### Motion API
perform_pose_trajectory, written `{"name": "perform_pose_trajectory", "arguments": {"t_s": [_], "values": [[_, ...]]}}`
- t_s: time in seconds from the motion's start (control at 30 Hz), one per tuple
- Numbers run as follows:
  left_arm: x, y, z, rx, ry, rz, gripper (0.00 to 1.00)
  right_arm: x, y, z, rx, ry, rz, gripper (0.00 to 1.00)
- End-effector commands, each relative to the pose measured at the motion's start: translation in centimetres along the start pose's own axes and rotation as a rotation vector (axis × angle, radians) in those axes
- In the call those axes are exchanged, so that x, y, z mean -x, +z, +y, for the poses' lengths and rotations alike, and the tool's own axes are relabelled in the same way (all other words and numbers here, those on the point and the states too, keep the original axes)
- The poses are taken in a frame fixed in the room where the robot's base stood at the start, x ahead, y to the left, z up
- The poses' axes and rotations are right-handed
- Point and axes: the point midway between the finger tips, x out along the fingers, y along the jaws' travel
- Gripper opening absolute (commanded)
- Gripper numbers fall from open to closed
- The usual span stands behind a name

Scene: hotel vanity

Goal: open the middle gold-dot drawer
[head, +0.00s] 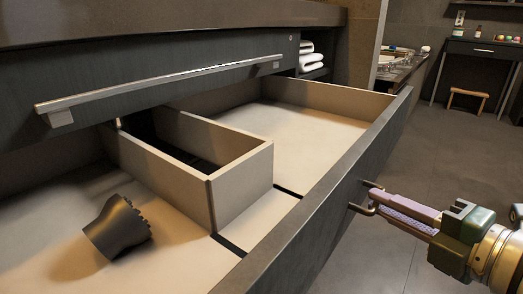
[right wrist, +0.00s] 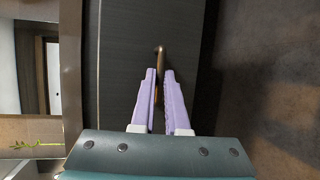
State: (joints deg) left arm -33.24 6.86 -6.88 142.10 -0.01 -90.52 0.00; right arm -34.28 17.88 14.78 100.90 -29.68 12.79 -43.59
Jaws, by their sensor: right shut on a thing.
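The drawer (head: 325,215) is pulled far out from the dark vanity in the head view, with its pale interior exposed. Its small metal handle (head: 362,209) is on the outer face of the front panel. It shows as a bronze bar in the right wrist view (right wrist: 160,53). My right gripper (head: 376,203) is shut on this handle, its purple fingers on either side of the bar in the right wrist view (right wrist: 160,75). No gold dot is visible on the drawer front. My left gripper is not in view.
A dark flared object (head: 118,230) lies in the drawer's near-left part, beside a beige divider box (head: 240,185). A long metal bar (head: 165,85) crosses the panel above. White towels (head: 310,58) sit on a shelf behind. Floor (head: 440,150) is clear to the right.

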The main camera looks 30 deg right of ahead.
Motion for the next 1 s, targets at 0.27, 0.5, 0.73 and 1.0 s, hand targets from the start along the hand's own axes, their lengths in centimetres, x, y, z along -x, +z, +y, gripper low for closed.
{"name": "perform_pose_trajectory", "arguments": {"t_s": [0.27, 0.5, 0.73, 1.0], "values": [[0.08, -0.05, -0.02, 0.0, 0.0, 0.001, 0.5, 0.42, 0.18, -0.08, -0.001, 0.001, 0.0, 0.0], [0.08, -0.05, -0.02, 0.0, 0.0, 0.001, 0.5, 0.39, 0.17, -0.08, -0.001, 0.001, 0.0, 0.18], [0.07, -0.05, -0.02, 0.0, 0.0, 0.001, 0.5, 0.38, 0.16, -0.09, 0.0, 0.0, 0.0, 0.42], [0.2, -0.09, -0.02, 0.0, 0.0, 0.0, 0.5, 0.62, 0.16, -0.07, -0.001, -0.001, -0.001, 0.42]]}}
